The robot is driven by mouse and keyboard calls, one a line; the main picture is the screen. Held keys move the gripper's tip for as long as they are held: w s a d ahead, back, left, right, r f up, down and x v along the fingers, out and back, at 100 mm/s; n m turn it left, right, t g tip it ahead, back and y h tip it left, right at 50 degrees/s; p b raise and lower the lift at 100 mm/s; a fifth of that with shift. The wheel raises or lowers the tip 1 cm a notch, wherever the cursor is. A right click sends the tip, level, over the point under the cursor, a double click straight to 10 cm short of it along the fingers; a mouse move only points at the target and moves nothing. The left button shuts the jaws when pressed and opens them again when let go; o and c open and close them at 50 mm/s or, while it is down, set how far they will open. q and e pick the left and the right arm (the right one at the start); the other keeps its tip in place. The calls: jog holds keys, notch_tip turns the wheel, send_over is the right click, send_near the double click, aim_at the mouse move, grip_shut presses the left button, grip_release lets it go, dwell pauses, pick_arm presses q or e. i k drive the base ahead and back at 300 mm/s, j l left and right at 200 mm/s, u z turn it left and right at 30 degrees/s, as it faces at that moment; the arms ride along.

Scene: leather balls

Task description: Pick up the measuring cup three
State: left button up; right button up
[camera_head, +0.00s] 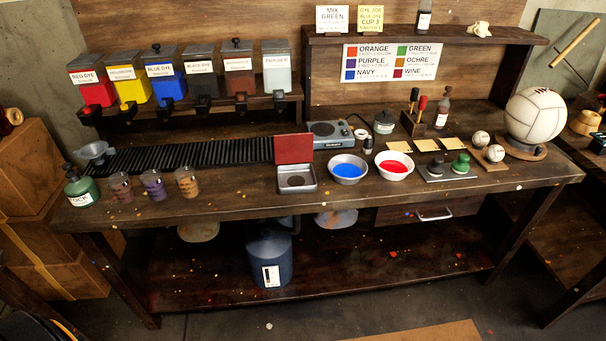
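Three small clear measuring cups with coloured markings stand upright in a row at the front left of the workbench (330,204): a left cup (121,188), a middle cup (154,186) and a right cup (187,183). Their markings are too small to read, so I cannot tell which is cup three. A small yellow sign (370,19) on the upper shelf reads "dye job, blue dye, cup 3". Neither of my grippers is in view.
A green bottle (78,187) stands left of the cups, a black ribbed strip (190,156) behind them. Dye dispensers (165,80) line the back left.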

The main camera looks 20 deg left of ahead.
aim_at(184, 177)
jog(key=u, duration=1.55)
